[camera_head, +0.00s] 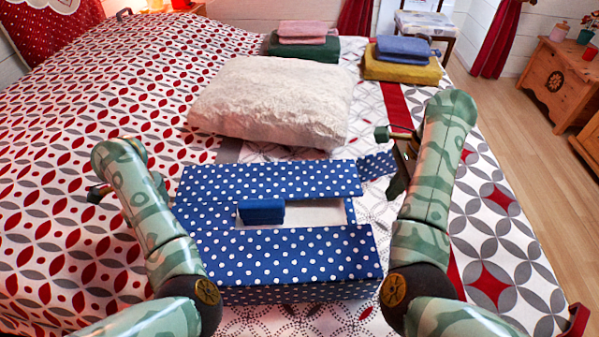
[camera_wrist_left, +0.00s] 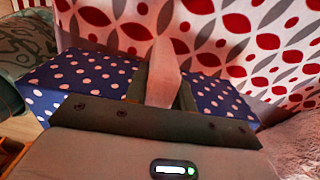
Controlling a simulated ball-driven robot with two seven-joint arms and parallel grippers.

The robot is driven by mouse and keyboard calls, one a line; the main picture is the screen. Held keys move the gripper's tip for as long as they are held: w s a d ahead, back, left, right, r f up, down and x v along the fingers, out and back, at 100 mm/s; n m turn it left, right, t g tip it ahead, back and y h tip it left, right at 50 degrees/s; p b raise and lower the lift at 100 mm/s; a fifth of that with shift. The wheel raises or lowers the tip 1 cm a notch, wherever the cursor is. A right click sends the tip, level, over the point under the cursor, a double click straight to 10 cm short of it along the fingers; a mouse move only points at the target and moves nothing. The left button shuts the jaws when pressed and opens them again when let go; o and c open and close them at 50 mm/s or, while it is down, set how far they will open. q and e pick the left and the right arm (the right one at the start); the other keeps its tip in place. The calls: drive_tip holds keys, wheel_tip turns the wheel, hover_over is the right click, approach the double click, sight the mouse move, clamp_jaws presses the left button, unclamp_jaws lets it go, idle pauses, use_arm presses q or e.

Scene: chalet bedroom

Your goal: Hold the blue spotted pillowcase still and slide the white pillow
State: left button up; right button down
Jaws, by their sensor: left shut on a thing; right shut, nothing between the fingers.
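The white fluffy pillow (camera_head: 272,100) lies on the bed beyond the blue spotted pillowcase (camera_head: 310,257), apart from its main body. The pillowcase lies flat like a box, with a long slot showing a white inside (camera_head: 315,212). A spotted flap (camera_head: 378,164) sticks out at its far right corner. My left gripper is mostly hidden behind my arm in the head view. In the left wrist view its fingers (camera_wrist_left: 161,95) are shut on a pale strip, with spotted cloth on both sides. My right gripper (camera_head: 394,178) is shut and empty beside the flap, right of the pillow.
A plain blue block (camera_head: 262,211) sits at the slot. Folded textiles, pink on green (camera_head: 303,48) and blue on yellow (camera_head: 402,68), lie behind the pillow. The patterned bedspread (camera_head: 70,190) is clear at left. A wooden chest (camera_head: 550,80) stands right of the bed.

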use_arm(q)
drive_tip(key=o, duration=1)
